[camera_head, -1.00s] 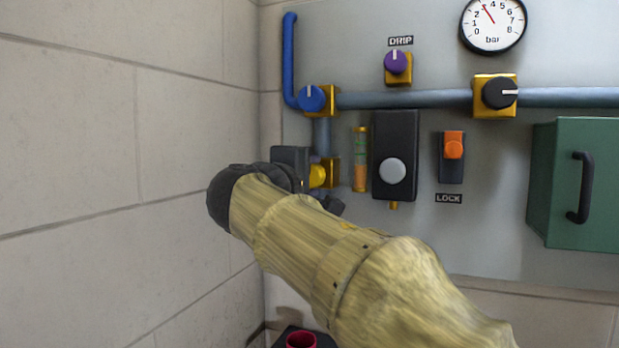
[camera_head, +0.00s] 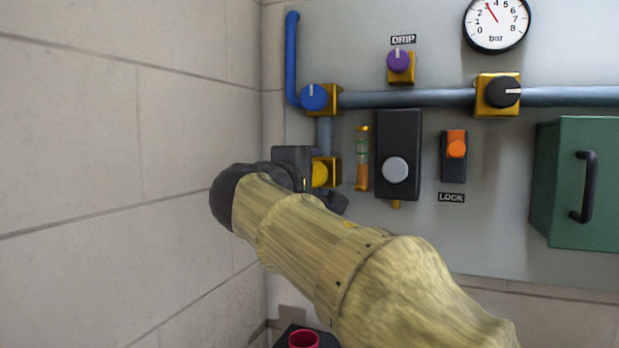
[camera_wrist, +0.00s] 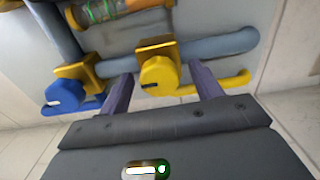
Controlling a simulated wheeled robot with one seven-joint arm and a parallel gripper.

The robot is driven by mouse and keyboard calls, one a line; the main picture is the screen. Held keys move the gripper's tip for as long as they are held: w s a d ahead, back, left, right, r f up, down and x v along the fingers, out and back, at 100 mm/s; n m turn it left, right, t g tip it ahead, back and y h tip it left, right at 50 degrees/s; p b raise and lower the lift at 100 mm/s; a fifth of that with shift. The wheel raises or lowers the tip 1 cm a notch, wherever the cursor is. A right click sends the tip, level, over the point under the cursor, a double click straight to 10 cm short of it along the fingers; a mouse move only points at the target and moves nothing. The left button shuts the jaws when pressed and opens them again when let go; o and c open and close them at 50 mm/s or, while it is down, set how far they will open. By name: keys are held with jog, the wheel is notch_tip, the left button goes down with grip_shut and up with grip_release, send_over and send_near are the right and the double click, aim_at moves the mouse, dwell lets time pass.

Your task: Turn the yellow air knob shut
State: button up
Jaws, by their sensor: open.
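In the head view the knob (camera_head: 319,173) is partly hidden by my wrist. My gripper (camera_wrist: 160,82) is open in the wrist view, with one dark finger on each side of the knob. Gaps show between the fingers and the knob, and I cannot tell whether either touches.
A blue knob (camera_head: 313,97) sits above the yellow one. To the right are a sight glass (camera_head: 362,158), a dark box with a grey button (camera_head: 395,170), an orange lock switch (camera_head: 456,149) and a green cabinet (camera_head: 575,185). A bare block wall (camera_head: 120,150) stands close on the left.

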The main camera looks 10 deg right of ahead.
jog(key=shift+s+a, duration=0.1)
jog(key=b+v, duration=0.3)
jog(key=v, duration=1.4)
jog(key=shift+b, duration=0.4)
